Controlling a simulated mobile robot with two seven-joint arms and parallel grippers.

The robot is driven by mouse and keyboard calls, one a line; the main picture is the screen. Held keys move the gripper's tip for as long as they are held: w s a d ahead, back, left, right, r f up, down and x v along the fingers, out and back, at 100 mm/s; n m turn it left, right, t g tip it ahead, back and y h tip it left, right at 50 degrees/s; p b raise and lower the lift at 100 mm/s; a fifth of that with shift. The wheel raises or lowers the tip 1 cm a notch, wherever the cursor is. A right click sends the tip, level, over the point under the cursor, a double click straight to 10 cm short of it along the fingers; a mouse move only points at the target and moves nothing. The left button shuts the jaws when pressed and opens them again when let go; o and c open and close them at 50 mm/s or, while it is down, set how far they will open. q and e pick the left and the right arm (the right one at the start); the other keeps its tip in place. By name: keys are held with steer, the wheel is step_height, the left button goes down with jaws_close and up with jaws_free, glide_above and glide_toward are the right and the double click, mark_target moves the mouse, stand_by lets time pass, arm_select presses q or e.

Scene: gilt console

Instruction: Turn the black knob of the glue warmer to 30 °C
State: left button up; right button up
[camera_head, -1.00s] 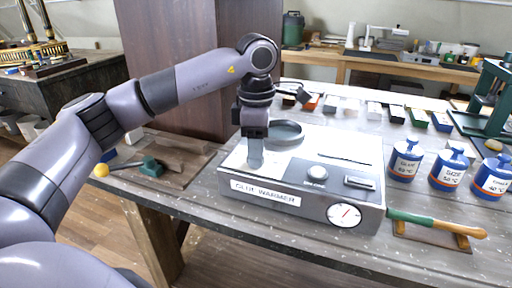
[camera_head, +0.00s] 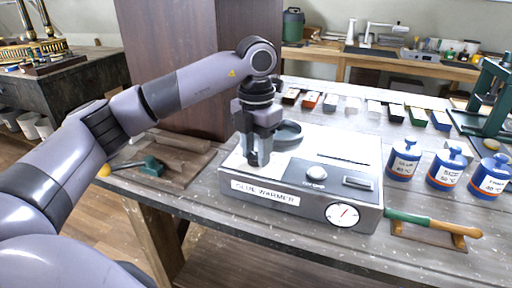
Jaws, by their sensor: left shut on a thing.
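The glue warmer (camera_head: 335,143) is a pale metal box on the bench, with a "GLUE WARMER" label (camera_head: 265,192) on its front. A round white dial gauge (camera_head: 342,214) with a red needle sits at the front right; its numbers are too small to read. My left gripper (camera_head: 258,161) points down at the left part of the warmer's top, shut on the black knob, which its fingers hide almost fully. The knob's pointer and scale cannot be made out. A pale round button (camera_head: 316,174) is on the top. My right gripper is not in view.
Blue lidded jars (camera_head: 404,160) with temperature labels stand right of the warmer. A green-handled tool (camera_head: 432,222) lies on a wooden rest at the front right. A dark round ring (camera_head: 288,131) is behind my gripper. Small colored boxes line the back.

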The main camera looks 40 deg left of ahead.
mark_target(255, 155)
arm_select(q)
steer(key=shift+r+n, duration=0.1)
steer(key=shift+n, duration=1)
steer(key=o, duration=1)
steer(key=shift+o, duration=0.2)
steer(key=shift+r, duration=3.55)
steer(key=shift+f, duration=0.1)
